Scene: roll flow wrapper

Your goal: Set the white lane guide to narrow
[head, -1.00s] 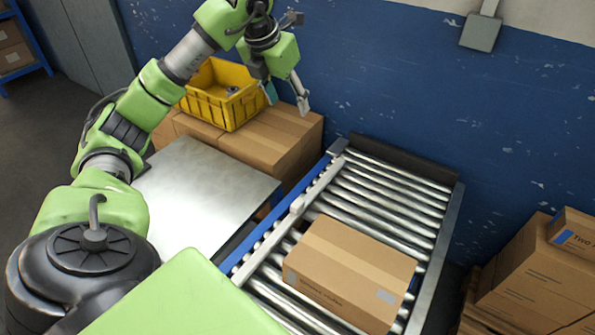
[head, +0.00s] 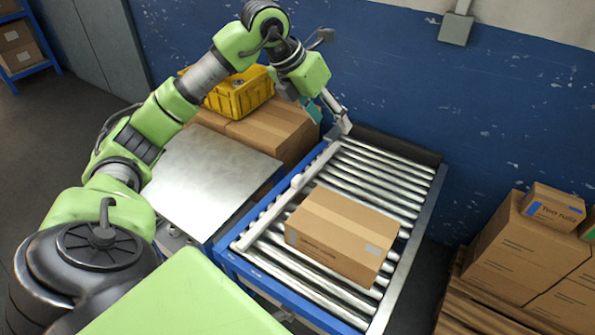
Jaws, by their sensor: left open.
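The white lane guide (head: 270,209) is a long pale rail along the left side of the roller conveyor (head: 424,212). A rounded white knob (head: 297,181) sits near its middle. A closed cardboard box (head: 342,236) lies on the rollers to the right of the guide, with a strip of rollers between them at its far part. My left gripper (head: 331,117) is open and empty, above the far left end of the conveyor, beyond the knob. It appears apart from the guide. My right gripper is out of view.
A metal table (head: 205,180) stands left of the conveyor. Behind it a yellow crate (head: 240,97) rests on cardboard boxes (head: 270,133). Stacked boxes (head: 520,255) stand on the right. The blue wall (head: 500,110) is close behind the conveyor.

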